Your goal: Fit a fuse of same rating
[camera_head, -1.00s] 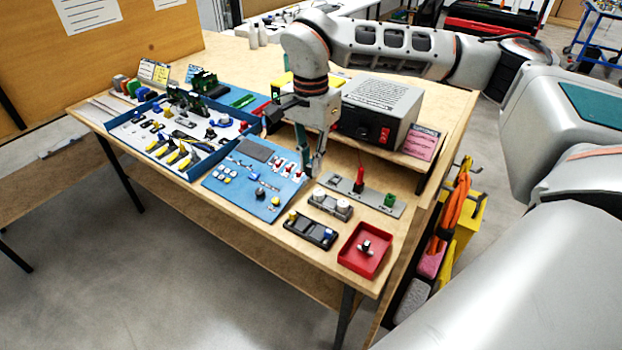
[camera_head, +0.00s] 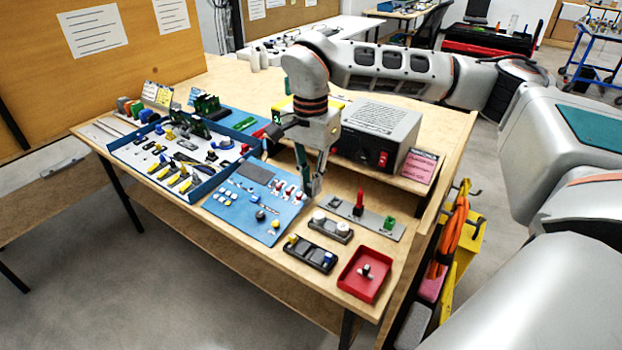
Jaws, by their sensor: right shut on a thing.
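My right gripper (camera_head: 314,188) reaches down over the bench near the right edge of the blue mat (camera_head: 232,206). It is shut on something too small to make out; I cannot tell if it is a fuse. Small red-and-white parts (camera_head: 290,190) lie on the mat just left of the fingertips. The grey analyser box (camera_head: 378,137) with a red switch stands behind the gripper. A black holder (camera_head: 312,253) with yellow and blue ends and a grey holder (camera_head: 331,227) with white caps lie in front. Fuse ratings are unreadable. My left gripper is out of view.
A red tray (camera_head: 348,285) holding a small black-and-white part sits at the front right corner. A grey plate (camera_head: 345,209) carries a red post and a green block. A blue-walled tray (camera_head: 198,176) with several tools stands left. Bare wood shows along the front edge.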

